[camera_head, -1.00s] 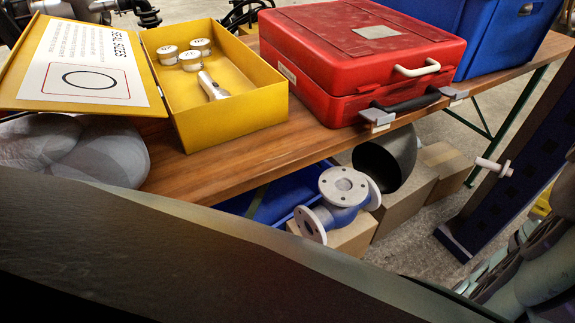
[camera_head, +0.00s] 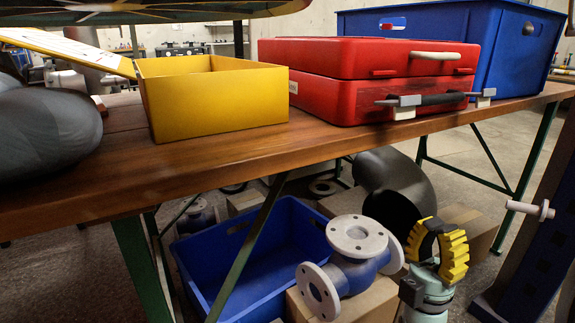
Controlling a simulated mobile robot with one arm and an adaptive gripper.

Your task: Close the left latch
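The red case (camera_head: 370,95) sits on the wooden bench with its lid down. A cream lid handle (camera_head: 435,55) and a black carry handle (camera_head: 441,99) are on its front. The left latch (camera_head: 405,101) is a grey plate at the left end of the black handle; it sticks out from the front, low down, with a pale block under it. The right latch (camera_head: 484,97) looks similar. My gripper (camera_head: 440,248), with yellow ribbed fingers, is below bench height, below and apart from the left latch. I cannot tell how wide its fingers stand.
On the wooden bench (camera_head: 200,165), a yellow box (camera_head: 215,100) stands left of the case and a blue crate (camera_head: 430,20) behind it right. Below are a blue bin (camera_head: 205,275), a flanged valve (camera_head: 355,250) and a black pipe elbow (camera_head: 395,185), close to my gripper.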

